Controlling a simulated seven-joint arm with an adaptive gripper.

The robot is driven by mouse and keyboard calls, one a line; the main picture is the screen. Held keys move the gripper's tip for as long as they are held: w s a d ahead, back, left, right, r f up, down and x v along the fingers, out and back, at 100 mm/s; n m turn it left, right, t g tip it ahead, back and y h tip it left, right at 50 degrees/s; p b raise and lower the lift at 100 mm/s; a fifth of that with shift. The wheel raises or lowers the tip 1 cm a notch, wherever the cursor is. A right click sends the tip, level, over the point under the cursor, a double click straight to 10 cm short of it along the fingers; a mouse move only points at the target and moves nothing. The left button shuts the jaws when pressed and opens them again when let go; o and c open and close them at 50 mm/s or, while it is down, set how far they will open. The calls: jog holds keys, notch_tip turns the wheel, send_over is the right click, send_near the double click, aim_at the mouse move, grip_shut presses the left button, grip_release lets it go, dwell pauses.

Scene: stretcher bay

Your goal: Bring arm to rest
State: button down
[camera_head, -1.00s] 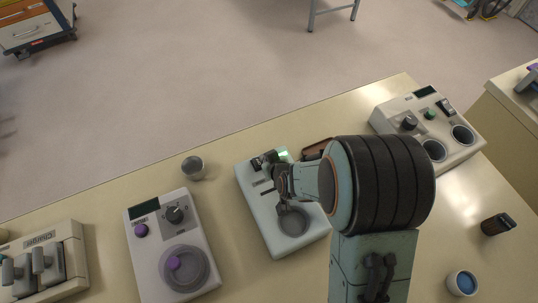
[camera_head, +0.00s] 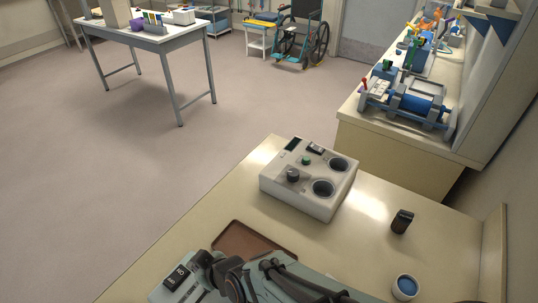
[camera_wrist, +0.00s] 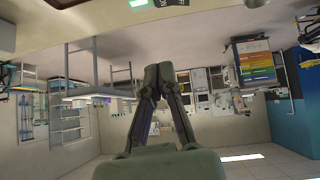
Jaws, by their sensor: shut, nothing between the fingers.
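My gripper (camera_wrist: 152,75) shows in the wrist view with its two dark grey-green fingers together at the tips and nothing between them. In the head view my arm lies low along the bottom edge, and its grey-green links cover part of the bench. The fingertips cannot be made out clearly there. A device with black "NO" labels (camera_head: 175,276) sits partly hidden beside the arm at the bottom of the head view. A bit of a labelled panel also shows at the top edge of the wrist view.
On the bench are a brown tray (camera_head: 243,240) just beyond my arm, a white device with two round wells (camera_head: 310,180), a small black container (camera_head: 402,221) and a cup with blue inside (camera_head: 404,288). A side counter (camera_head: 400,150) stands at the right. Open floor lies left.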

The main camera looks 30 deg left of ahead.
dwell(0.4)
jog(key=w+d+r+m+t, duration=0.2)
jog(key=w+d+r+t, duration=0.15)
jog(key=w, duration=0.35)
jog(key=w+d+r+m+t, duration=0.2)
jog(key=w+d+r, duration=0.3)
jog(key=w, duration=0.1)
jog(key=w+d+r+m+t+h, duration=0.1)
jog(key=w+d+m+h, duration=0.1)
jog(key=d, duration=0.4)
jog(key=w+d+r+m+t+h, duration=0.1)
jog(key=w+d+r+m, duration=0.1)
jog(key=d, duration=0.5)
jog(key=s+d+f+m+g+h, duration=0.2)
jog(key=s+d+m+h, duration=0.3)
jog(key=d, duration=0.6)
jog(key=s+d+f+m+g, duration=0.1)
jog(key=s+m+g, duration=0.1)
jog(key=s, duration=0.4)
jog(key=s+d+f+m+g, duration=0.2)
jog(key=s+g, duration=0.2)
jog(key=s, duration=0.2)
jog(key=shift+s+f, duration=0.15)
jog(key=shift+s, duration=0.05)
